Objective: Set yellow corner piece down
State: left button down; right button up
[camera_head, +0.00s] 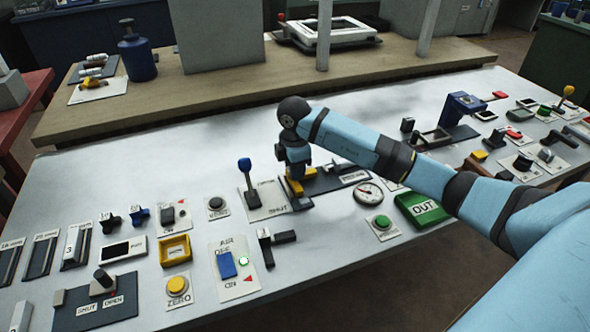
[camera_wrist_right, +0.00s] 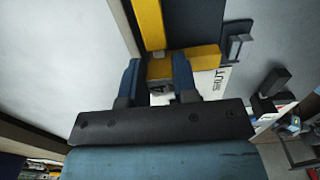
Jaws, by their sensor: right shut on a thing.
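The yellow corner piece (camera_head: 296,186) is an L-shaped bar near the middle of the white table. My right gripper (camera_head: 296,172) comes down over it from above, at the end of my blue arm. In the right wrist view the gripper (camera_wrist_right: 160,82) has its two blue fingers on either side of one leg of the yellow corner piece (camera_wrist_right: 196,60). The other leg runs up the picture beside a dark plate. The gripper hides part of the piece in the head view. I cannot tell whether it touches the surface below. My left gripper is not in view.
A blue-knobbed lever (camera_head: 245,172) stands close left of the gripper. A round gauge (camera_head: 368,192), a green OUT sign (camera_head: 421,209) and a green button (camera_head: 382,222) lie to the right. Several switches and panels fill the left. The table's back strip is clear.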

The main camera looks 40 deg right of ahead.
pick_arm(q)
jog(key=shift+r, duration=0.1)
pick_arm(e)
jog(key=shift+f, duration=0.2)
jog(key=o, duration=0.9)
jog(key=shift+o, duration=0.2)
pick_arm(q)
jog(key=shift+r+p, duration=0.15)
jog(key=shift+p, duration=0.6)
pick_arm(e)
notch_tip(320, 180, up, 12)
jog(key=shift+r, duration=0.15)
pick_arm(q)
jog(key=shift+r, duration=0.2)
